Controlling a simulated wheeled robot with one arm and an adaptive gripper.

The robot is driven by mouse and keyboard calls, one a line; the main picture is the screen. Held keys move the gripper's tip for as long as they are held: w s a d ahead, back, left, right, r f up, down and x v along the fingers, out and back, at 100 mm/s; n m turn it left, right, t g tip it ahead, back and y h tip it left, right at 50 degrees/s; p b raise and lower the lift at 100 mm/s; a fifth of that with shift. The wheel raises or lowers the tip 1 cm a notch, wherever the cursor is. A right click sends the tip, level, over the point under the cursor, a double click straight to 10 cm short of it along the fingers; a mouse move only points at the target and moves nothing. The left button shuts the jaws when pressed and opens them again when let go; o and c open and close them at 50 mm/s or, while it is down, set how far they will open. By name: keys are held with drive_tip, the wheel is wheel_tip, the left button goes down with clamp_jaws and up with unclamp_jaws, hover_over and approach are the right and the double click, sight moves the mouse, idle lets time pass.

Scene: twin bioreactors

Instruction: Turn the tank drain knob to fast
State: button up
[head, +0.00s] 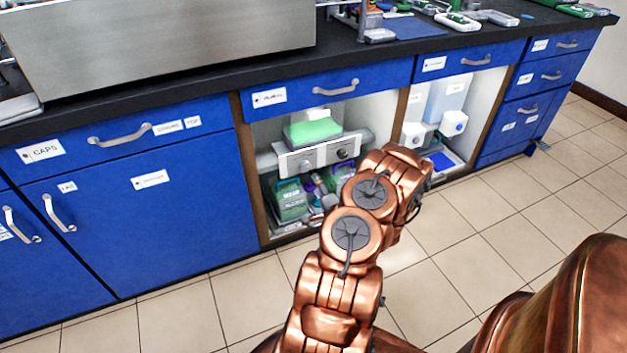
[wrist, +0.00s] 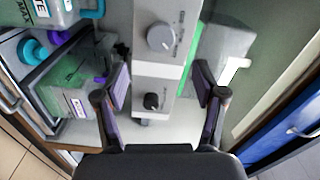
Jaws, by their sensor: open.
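A pale control panel (head: 322,156) is fixed under a tank of green liquid (head: 312,131) in the open cabinet bay. It has a grey knob (head: 308,161) on the left and a black knob (head: 342,154) on the right. In the wrist view the grey knob (wrist: 161,37) is farther up and the black knob (wrist: 152,101) is nearer. My gripper (wrist: 161,78) is open and empty, its two fingers at either side of the panel around the black knob, with no visible contact. The panel lettering is too small to read, so which knob is the drain knob is unclear.
Below the panel are green-and-clear boxes (head: 291,202) and purple and teal items. A second bay at the right has a translucent tank (head: 448,98) and white knobs (head: 454,123). Blue drawers and doors (head: 140,180) flank the bays. The tiled floor in front is clear.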

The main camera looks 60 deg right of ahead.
drive_tip(key=shift+v, duration=1.35)
